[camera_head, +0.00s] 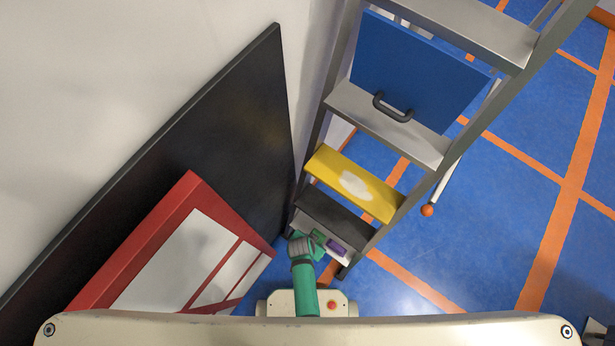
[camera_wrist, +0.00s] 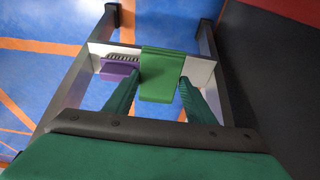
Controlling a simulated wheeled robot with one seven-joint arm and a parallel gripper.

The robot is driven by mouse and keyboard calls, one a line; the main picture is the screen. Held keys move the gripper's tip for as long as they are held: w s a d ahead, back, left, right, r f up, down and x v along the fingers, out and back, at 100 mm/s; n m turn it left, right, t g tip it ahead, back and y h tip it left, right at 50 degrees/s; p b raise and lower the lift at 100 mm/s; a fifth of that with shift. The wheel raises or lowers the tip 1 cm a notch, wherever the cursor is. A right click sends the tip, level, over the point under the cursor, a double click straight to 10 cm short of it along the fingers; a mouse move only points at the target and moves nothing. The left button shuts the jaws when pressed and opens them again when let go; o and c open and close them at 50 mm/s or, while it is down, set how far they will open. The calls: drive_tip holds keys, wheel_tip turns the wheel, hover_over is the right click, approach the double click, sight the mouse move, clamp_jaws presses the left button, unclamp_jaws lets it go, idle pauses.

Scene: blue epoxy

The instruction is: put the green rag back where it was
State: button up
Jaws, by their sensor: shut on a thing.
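The green rag (camera_wrist: 162,66) is a folded green cloth in the middle of the wrist view. It hangs over the pale bottom step (camera_wrist: 200,72) of the ladder, and I cannot tell how much of its weight rests there. My gripper (camera_wrist: 160,84) is shut on the rag, with one green finger on each side of it. In the head view my gripper (camera_head: 303,246) reaches to the foot of the ladder, and a little of the rag (camera_head: 319,235) shows just past it. A purple brush (camera_wrist: 119,71) lies on the same step, left of the rag in the wrist view.
The ladder's higher steps hold a yellow cloth or board with a pale patch (camera_head: 356,183) and a blue panel with a handle (camera_head: 415,75). A red-framed board (camera_head: 150,245) and a black panel (camera_head: 225,140) lean at the left. Blue floor (camera_head: 500,200) is open at right.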

hover_over(309, 229)
drive_tip(key=s, duration=0.1)
drive_tip(key=f, duration=0.7)
drive_tip(key=shift+a+f, duration=0.15)
drive_tip(key=shift+a, duration=0.25)
drive_tip(key=shift+f, duration=1.4)
drive_tip(key=o, duration=1.1)
drive_tip(key=shift+f, duration=0.1)
